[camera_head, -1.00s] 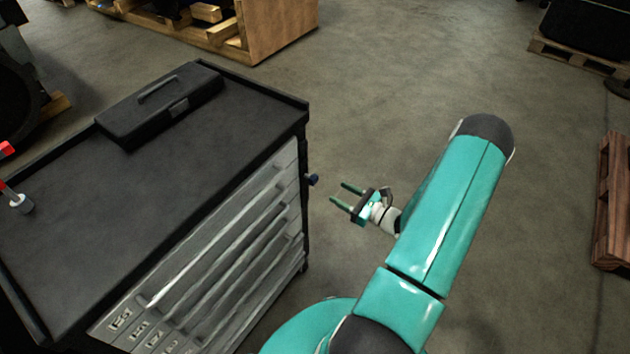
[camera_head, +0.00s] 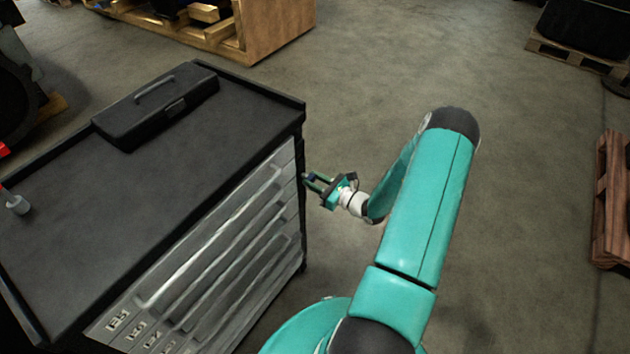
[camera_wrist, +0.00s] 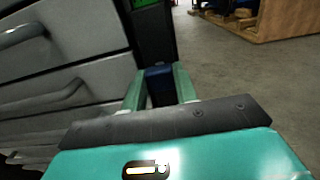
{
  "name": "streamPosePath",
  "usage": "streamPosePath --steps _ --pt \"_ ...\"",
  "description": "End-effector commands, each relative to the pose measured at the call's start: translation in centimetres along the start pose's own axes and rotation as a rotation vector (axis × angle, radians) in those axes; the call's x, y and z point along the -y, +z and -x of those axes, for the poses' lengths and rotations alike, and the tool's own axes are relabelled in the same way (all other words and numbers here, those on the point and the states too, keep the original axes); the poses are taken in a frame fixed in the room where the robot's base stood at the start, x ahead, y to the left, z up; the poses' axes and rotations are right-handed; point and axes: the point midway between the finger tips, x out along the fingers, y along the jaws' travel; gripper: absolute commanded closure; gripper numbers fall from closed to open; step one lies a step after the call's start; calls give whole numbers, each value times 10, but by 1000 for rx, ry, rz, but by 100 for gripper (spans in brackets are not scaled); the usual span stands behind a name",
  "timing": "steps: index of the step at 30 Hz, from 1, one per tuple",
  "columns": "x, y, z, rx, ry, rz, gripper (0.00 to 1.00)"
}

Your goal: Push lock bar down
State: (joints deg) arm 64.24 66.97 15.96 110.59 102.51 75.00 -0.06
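The lock bar appears to be the dark upright strip (camera_wrist: 153,35) on the corner of the tool cabinet (camera_head: 200,190). A dark blue knob (camera_wrist: 160,84) sticks out from it low in the wrist view. My gripper (camera_head: 310,181) is at the cabinet's right side, by the upper corner. In the wrist view its two green fingers (camera_wrist: 160,72) stand on either side of the knob, spaced apart. They look open around it, with little room on each side; contact is not clear. In the head view the fingers largely hide the knob.
A black toolbox (camera_head: 157,105) lies on the cabinet top. Drawer handles (camera_wrist: 45,98) run along the front, left of my gripper. The floor (camera_head: 520,180) between is clear.

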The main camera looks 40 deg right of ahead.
Motion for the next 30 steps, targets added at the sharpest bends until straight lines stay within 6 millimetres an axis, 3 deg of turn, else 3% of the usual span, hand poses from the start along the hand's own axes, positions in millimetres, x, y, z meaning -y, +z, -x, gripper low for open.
streamPosePath --steps 1,4,10,17,25,26,28,30 --pt "0 0 0 0 0 0 82" --pt "0 0 0 0 0 0 100" --pt "0 -4 0 0 0 -1 100" --pt "0 -26 0 -1 -1 -1 100" --pt "0 -28 1 -7 -1 -1 100" --pt "0 -29 1 -7 -1 -1 65" --pt "0 -28 1 -6 -1 -1 51" --pt "0 -28 1 -5 -1 -1 49"
